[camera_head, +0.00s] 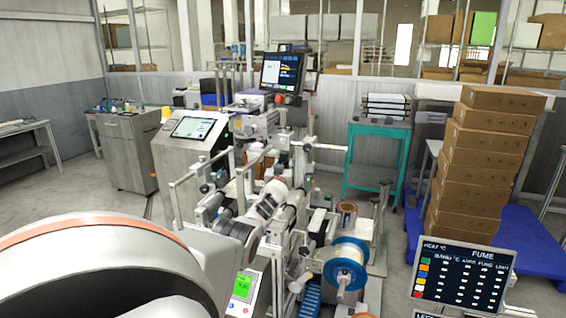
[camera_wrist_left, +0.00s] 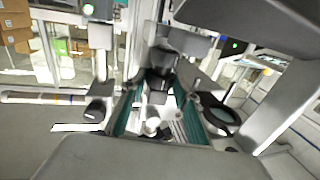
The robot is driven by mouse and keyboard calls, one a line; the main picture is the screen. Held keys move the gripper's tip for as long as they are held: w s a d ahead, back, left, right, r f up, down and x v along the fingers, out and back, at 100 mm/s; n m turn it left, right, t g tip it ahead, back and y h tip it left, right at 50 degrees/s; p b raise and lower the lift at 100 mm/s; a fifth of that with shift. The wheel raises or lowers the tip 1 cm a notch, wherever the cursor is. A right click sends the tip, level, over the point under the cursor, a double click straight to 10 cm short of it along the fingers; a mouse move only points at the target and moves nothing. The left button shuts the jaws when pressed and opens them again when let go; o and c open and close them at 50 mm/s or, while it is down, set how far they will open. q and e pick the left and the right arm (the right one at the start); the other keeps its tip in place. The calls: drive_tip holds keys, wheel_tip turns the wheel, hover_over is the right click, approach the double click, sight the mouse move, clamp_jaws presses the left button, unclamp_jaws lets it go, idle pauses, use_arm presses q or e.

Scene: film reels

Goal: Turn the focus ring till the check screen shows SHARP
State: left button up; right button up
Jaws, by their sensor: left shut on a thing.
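My left arm comes in from the lower left of the head view, and its gripper (camera_head: 264,205) reaches into the middle of the film machine. In the left wrist view the two teal-lined fingers of the left gripper (camera_wrist_left: 158,112) stand on either side of a dark, ringed cylinder (camera_wrist_left: 161,80), which looks like the focus ring. The gripper is shut on it; the contact is partly hidden. Several screens show: a dark monitor (camera_head: 283,72) on top of the machine and a small green-lit panel (camera_head: 242,287) below. No word SHARP is readable. My right gripper is out of view.
A blue-rimmed reel (camera_head: 345,263) sits at the machine's front right. A tilted touch panel (camera_head: 193,128) is on the cabinet at left. Stacked brown boxes (camera_head: 483,165) and a teal cart (camera_head: 376,160) stand to the right. Rods and rollers crowd the space around the gripper.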

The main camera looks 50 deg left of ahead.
use_arm(q)
drive_tip(key=shift+w+a+r+n+g+y+b, duration=0.15)
drive_tip(key=shift+n+g+y+b, duration=0.1)
drive_tip(key=shift+n+g+y, duration=0.25)
drive_tip(key=shift+s+d+r+n+g+y+b, duration=0.1)
drive_tip(key=shift+n+g+y+b, duration=0.15)
drive_tip(key=shift+n+g+y, duration=0.25)
drive_tip(key=shift+g, duration=0.3)
drive_tip(key=shift+w+f+n+g+y+b, duration=0.1)
drive_tip(key=shift+n+g+y+b, duration=0.2)
drive_tip(key=shift+n+g+b, duration=0.15)
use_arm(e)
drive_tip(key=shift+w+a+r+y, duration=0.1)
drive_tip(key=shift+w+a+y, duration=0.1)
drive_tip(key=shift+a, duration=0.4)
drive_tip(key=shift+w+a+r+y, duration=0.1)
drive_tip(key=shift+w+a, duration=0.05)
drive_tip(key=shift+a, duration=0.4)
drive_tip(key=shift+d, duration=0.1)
use_arm(q)
drive_tip(key=o, duration=1)
drive_tip(key=shift+o, duration=0.5)
drive_tip(key=shift+f, duration=0.1)
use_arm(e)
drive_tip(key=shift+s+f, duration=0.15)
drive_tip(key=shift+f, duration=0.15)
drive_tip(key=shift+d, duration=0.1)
